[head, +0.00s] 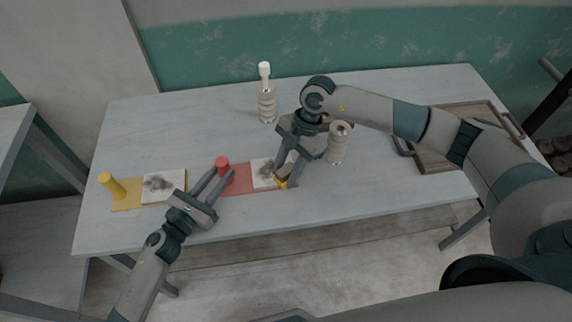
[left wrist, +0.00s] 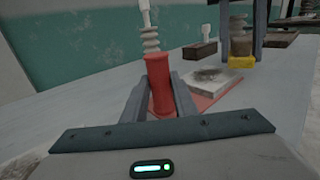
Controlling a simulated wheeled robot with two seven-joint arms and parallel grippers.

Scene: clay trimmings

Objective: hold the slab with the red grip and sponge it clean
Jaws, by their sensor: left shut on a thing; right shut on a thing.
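The red grip (head: 223,166) stands upright on a red board (head: 240,182). My left gripper (head: 221,177) is shut on it; the left wrist view shows the red grip (left wrist: 160,84) between the fingers. A pale slab (head: 261,182) with a dark grey smear lies on the red board, right of the grip; it also shows in the left wrist view (left wrist: 208,89). My right gripper (head: 286,178) points down at the slab's right side, shut on a sponge with a yellow part (head: 281,184). The sponge (left wrist: 241,62) is at the slab's far edge in the left wrist view; I cannot tell if they touch.
A yellow grip (head: 112,186) on a yellow board with another smeared slab (head: 165,186) lies at left. A ribbed bottle (head: 266,102) stands at the back. A ribbed beige vessel (head: 336,147) stands close right of my right gripper. A wooden tray (head: 440,160) lies at right. The table's back left is clear.

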